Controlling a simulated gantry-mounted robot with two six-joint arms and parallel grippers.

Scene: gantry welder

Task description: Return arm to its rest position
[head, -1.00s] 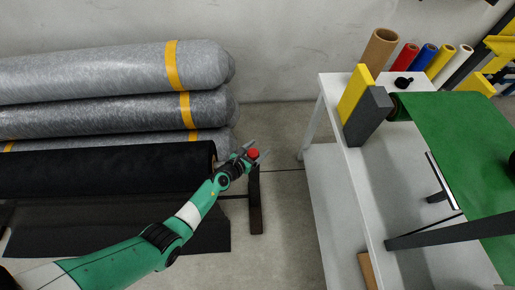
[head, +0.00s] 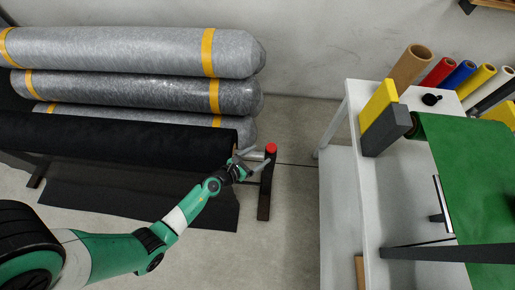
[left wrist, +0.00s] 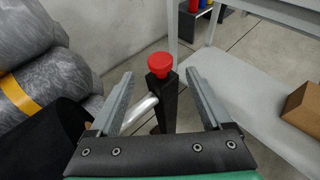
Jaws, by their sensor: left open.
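My left gripper (head: 254,160) is open at the right end of the black fabric roll (head: 120,138) in the head view. In the left wrist view its two fingers (left wrist: 160,100) are spread. A dark post with a red knob (left wrist: 160,65) shows between and beyond the fingers, with a metal bar end beside it. The red knob also shows in the head view (head: 271,148), just right of the gripper. Nothing is held between the fingers. My right gripper does not show.
Several grey wrapped rolls (head: 130,52) with yellow bands are stacked behind the black roll. A white table (head: 353,140) with green fabric (head: 470,165), a yellow and a grey block, and coloured rolls stands at right. Bare floor (head: 295,220) lies between rack and table.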

